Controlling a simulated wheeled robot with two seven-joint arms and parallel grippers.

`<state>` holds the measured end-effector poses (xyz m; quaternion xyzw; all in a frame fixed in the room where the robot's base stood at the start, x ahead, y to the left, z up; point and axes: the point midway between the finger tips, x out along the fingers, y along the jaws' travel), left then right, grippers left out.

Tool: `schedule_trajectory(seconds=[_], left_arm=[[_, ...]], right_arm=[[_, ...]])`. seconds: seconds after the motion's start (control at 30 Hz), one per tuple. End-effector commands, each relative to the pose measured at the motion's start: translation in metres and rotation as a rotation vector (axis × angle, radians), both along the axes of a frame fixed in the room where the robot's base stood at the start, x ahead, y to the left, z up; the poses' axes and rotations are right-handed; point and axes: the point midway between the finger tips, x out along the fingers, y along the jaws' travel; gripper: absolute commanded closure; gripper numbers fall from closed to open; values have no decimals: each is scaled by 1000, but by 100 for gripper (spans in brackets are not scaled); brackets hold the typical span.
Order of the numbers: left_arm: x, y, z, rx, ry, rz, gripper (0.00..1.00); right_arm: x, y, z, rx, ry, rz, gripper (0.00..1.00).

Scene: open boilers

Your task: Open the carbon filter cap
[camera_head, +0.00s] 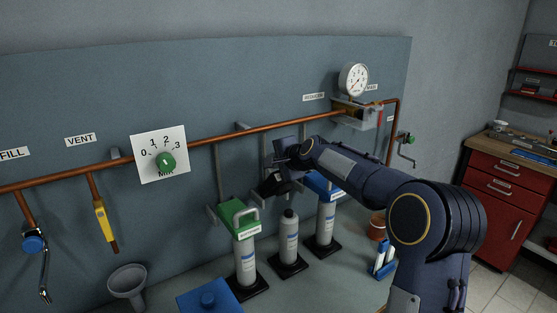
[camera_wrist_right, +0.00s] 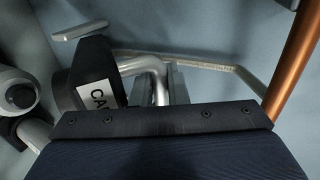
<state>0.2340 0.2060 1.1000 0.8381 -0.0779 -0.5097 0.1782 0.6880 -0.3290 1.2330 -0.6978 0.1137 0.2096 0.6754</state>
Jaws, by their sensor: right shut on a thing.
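The carbon filter cap (camera_head: 275,184) is black, with a white label, and is tilted above the middle canister (camera_head: 289,240). The canister stands upright, its dark narrow top exposed and apart from the cap. In the right wrist view the cap (camera_wrist_right: 86,72) shows at the left with "CA" readable on its label. Its bent metal handle (camera_wrist_right: 152,65) runs to my gripper. My right gripper (camera_head: 284,168) is shut on the cap by its handle; the fingertips are mostly hidden. My left gripper is not in view.
A green-capped canister (camera_head: 245,258) stands left of the middle one and a blue-capped canister (camera_head: 326,225) stands right. A copper pipe (camera_head: 240,136) crosses the wall panel above. A funnel (camera_head: 127,281) and a blue box (camera_head: 209,298) are at the lower left.

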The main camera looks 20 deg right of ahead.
Motion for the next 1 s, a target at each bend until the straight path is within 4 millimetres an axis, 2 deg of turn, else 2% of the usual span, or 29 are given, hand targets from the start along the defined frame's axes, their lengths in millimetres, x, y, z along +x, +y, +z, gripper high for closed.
schedule_trajectory(seconds=[0.2,0.63,0.67,0.7,1.0], left_arm=[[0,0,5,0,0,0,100],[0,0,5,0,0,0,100],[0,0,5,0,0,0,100],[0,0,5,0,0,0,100],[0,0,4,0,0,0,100]], right_arm=[[7,1,3,0,-5,-1,100],[8,1,3,0,-6,-2,100],[8,1,3,0,-6,-2,84],[8,1,3,0,-6,-2,82],[5,1,2,0,-3,-1,82]])
